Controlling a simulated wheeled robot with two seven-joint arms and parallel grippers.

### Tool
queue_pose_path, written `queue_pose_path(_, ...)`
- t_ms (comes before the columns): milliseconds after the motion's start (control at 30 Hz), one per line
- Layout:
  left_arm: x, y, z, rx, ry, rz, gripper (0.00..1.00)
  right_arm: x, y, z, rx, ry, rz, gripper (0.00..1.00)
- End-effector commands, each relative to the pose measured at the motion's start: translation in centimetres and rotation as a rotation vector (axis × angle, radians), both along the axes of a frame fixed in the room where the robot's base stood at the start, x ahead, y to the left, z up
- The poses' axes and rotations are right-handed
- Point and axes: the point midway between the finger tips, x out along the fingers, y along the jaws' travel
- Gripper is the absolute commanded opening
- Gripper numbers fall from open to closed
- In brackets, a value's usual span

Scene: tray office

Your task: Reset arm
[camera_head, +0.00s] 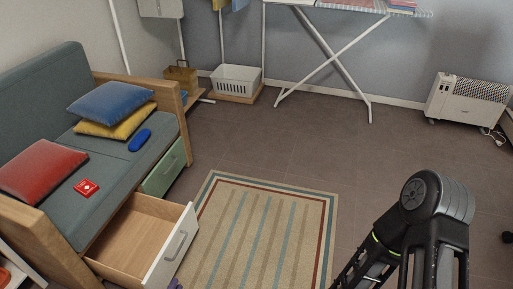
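One of my dark arms shows at the lower right, with a round joint at its top and links running down out of the picture. I can make out no gripper fingers in the head view, so I cannot see whether either gripper is open or holds anything. The task names no object.
A sofa (112,157) at left has cushions on it. Its open, empty-looking drawer (140,236) juts toward the striped rug (250,230). An ironing board (335,57), white basket (237,80) and heater (468,100) stand along the back wall. The middle floor is clear.

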Motion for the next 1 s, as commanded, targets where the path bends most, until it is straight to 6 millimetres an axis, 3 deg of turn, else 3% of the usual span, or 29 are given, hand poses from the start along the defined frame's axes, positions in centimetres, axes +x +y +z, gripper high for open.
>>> queue_pose_path(167, -1.2, -4.7, -0.1, 0.123, 0.003, -0.203, 0.20, -0.1, 0.0, 0.0, 0.000, 0.001, -0.001, 0.79)
queue_pose_path(367, -4.9, -11.9, 0.0, 0.350, -0.049, -0.568, 0.20, 0.0, 0.0, -0.2, -0.001, 0.001, -0.003, 0.79)
queue_pose_path(467, -8.5, -16.5, -0.1, 0.530, -0.133, -0.852, 0.20, 0.0, -0.1, -0.6, -0.001, 0.000, -0.004, 0.79)
queue_pose_path(567, -14.6, -21.1, -0.8, 0.809, -0.319, -1.263, 0.20, 0.1, -0.2, -1.6, -0.002, 0.000, -0.007, 0.79)
queue_pose_path(600, -17.6, -22.2, -1.4, 0.956, -0.441, -1.460, 0.20, 0.2, -0.2, -2.1, -0.003, -0.001, -0.008, 0.79)
queue_pose_path(700, -23.6, -21.6, -3.3, 1.345, -0.834, -1.912, 0.20, 0.3, -0.3, -3.7, -0.005, -0.003, -0.011, 0.79)
queue_pose_path(800, -25.3, -18.4, -4.9, 1.743, -1.340, -2.238, 0.20, 0.4, -0.4, -5.4, -0.007, -0.004, -0.015, 0.79)
queue_pose_path(833, -25.0, -17.6, -5.1, -1.668, 1.348, 2.069, 0.20, 0.4, -0.5, -5.8, -0.008, -0.004, -0.016, 0.79)
queue_pose_path(900, -23.7, -16.5, -4.8, -1.525, 1.344, 1.754, 0.20, 0.5, -0.5, -6.6, -0.008, -0.006, -0.018, 0.79)
queue_pose_path(1000, -21.8, -16.3, -4.0, -1.393, 1.332, 1.463, 0.20, 0.6, -0.6, -7.5, -0.009, -0.007, -0.019, 0.79)
